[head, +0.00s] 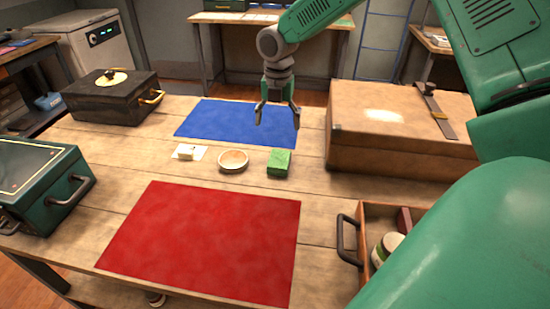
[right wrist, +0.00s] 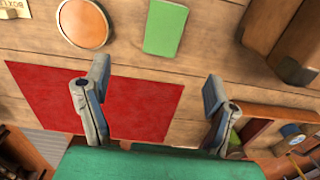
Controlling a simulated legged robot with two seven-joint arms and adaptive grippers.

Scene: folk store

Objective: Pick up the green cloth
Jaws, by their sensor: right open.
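The green cloth (head: 279,162) is a small folded block on the wooden table, just right of a round wooden bowl (head: 233,160). In the right wrist view the cloth (right wrist: 165,27) lies near the top, beyond the fingertips. My right gripper (head: 277,112) points down with its two fingers apart and nothing between them. In the head view it appears above the blue mat, above the cloth in the picture and apart from it. My left gripper is in neither view.
A blue mat (head: 238,121) and a red mat (head: 205,240) lie flat on the table. A small white block on paper (head: 186,152) sits left of the bowl. A large brown box (head: 400,130) stands right of the cloth, with an open drawer-like tray (head: 376,215) below it.

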